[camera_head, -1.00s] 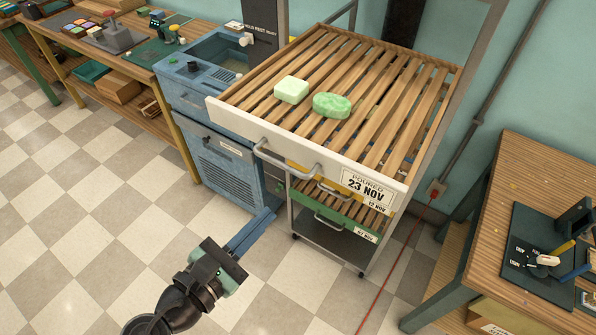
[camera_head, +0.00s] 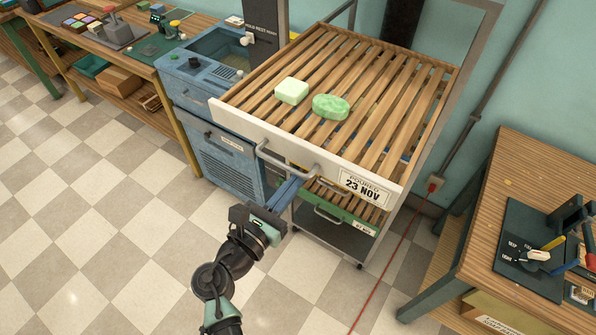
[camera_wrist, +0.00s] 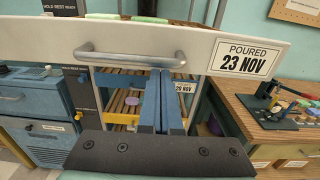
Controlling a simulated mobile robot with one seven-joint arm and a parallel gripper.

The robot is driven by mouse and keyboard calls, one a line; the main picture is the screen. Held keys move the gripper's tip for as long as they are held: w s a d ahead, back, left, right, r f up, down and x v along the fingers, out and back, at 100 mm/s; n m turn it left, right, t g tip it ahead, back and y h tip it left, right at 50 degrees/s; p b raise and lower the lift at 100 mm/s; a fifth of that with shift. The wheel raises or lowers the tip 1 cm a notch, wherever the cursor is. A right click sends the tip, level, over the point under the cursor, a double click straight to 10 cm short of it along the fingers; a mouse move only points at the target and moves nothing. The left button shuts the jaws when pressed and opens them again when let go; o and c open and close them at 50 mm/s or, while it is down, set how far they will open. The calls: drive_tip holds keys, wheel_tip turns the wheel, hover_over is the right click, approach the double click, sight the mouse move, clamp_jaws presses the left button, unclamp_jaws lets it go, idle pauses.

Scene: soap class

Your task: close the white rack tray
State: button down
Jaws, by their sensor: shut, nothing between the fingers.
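The white rack tray (camera_head: 335,165) is pulled out at the top of the rack, its white front facing me with a metal handle (camera_head: 285,160) and a label reading "POURED 23 NOV". Its wooden slats bear a pale green soap bar (camera_head: 292,91) and a speckled green oval soap (camera_head: 331,106). My gripper (camera_head: 295,180) is shut and empty, its blue fingers just in front of and below the tray front, near the handle's right end. In the wrist view the fingertips (camera_wrist: 161,72) show just below the handle (camera_wrist: 130,55); I cannot tell whether they touch it.
A green-fronted tray (camera_head: 335,214) sits lower in the rack. A blue cabinet with a basin (camera_head: 215,75) stands to the left. A wooden workbench (camera_head: 520,185) stands at the right, and a red cable (camera_head: 385,275) runs along the floor. Checkered floor in front is clear.

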drive_tip(key=shift+w+d, duration=0.4)
drive_tip(key=shift+w, duration=0.2)
